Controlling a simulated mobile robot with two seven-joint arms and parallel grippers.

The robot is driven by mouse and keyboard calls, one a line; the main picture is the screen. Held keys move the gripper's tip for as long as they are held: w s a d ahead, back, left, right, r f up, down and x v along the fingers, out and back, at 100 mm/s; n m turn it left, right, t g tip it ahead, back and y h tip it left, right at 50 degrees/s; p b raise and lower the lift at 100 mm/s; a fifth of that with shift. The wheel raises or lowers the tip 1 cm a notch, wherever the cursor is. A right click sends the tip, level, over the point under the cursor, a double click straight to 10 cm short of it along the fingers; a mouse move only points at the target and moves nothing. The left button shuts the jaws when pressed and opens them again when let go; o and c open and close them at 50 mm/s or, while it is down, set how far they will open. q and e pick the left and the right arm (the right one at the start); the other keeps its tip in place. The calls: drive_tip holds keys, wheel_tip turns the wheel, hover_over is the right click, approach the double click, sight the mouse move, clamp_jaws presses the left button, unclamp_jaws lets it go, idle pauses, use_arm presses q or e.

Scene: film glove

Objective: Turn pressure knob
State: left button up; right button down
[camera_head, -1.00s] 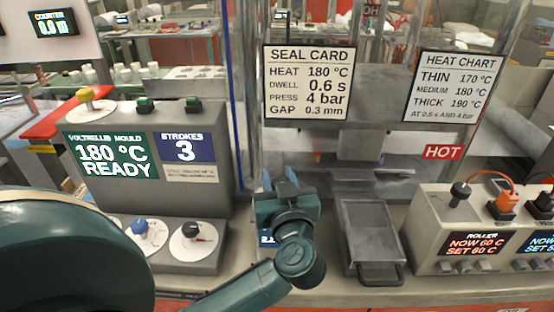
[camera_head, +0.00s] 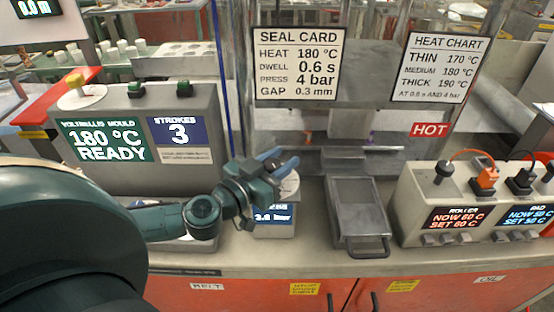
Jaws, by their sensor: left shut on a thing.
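The pressure unit is a small grey box with a blue display (camera_head: 274,217) that seems to read 3.0 bar. Its pale round dial plate (camera_head: 289,188) shows on top, partly covered by my gripper. My left gripper (camera_head: 280,160) reaches in from the left over this dial, with its blue-tipped fingers shut on the pressure knob. The knob itself is hidden by the gripper. The seal card (camera_head: 298,67) behind it reads PRESS 4 bar. My right gripper is not in view.
The grey mould console (camera_head: 150,105) stands left, showing 180 °C READY and strokes 3. A metal tray with a handle (camera_head: 358,215) lies just right of the pressure unit. The roller and pad heater box (camera_head: 415,205) is further right. A red HOT sign (camera_head: 430,130) hangs behind.

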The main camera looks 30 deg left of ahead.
use_arm(q)
drive_tip(key=m+h+b, duration=0.1)
drive_tip(key=h, duration=0.1)
drive_tip(key=shift+d+f+m+g+h+b, duration=0.1)
drive_tip(key=shift+f+m+g+h+b, duration=0.2)
drive_tip(key=shift+m+h+b, duration=0.4)
drive_tip(key=shift+h+b, duration=0.05)
drive_tip(key=shift+h, duration=0.05)
drive_tip(key=h+b, duration=0.1)
drive_tip(key=m+g+h+b, duration=0.1)
drive_tip(key=shift+s+d+r+m+g+b, duration=0.2)
drive_tip(key=shift+m+g+b, duration=0.1)
drive_tip(key=shift+b, duration=0.1)
drive_tip(key=shift+h+b, duration=0.3)
drive_tip(key=shift+h, duration=0.1)
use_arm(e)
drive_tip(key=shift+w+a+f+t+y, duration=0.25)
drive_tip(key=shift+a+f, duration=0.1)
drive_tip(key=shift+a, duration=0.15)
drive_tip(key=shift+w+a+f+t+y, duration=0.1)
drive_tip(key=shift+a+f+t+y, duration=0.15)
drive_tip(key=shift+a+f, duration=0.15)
use_arm(q)
drive_tip(key=shift+r, duration=0.1)
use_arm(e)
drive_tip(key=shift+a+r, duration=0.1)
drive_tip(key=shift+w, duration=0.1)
